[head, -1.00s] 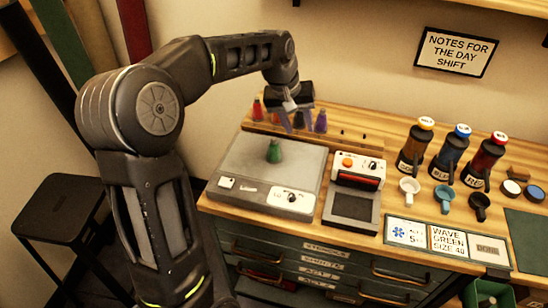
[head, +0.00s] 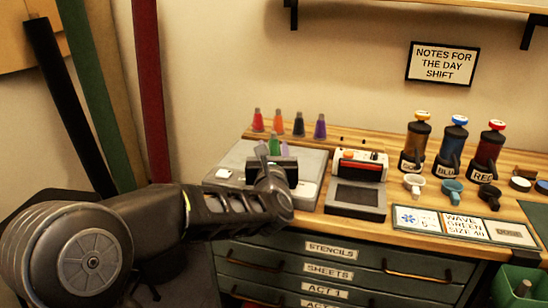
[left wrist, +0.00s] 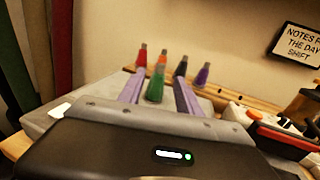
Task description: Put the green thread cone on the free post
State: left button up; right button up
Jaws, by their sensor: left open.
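The green thread cone (head: 275,141) stands upright on the grey scale-like device; it also shows in the left wrist view (left wrist: 156,86). My left gripper (head: 271,149) is low over that device, open, with its lilac fingers on either side of the cone. In the left wrist view the cone shows between the fingertips (left wrist: 158,90), with a gap on each side. The wooden rack (head: 325,136) behind holds red (head: 258,121), orange (head: 278,121), black (head: 298,125) and purple (head: 320,127) cones. Small bare posts show on the rack to the right of the purple cone. My right gripper is out of view.
The grey device (head: 235,157) bears the green cone. A boxy machine with a red front (head: 361,165) stands to its right. Farther right are several bottles (head: 452,147) and small cups (head: 450,190). Label cards (head: 438,222) lie at the table's front.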

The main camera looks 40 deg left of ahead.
aim_at(273, 136)
pick_arm(q)
jog(key=shift+x, duration=1.35)
jog(key=shift+d, duration=0.1)
jog(key=shift+p+x, duration=0.35)
jog(key=shift+x, duration=2.3)
jog(key=shift+c, duration=0.5)
grip_shut()
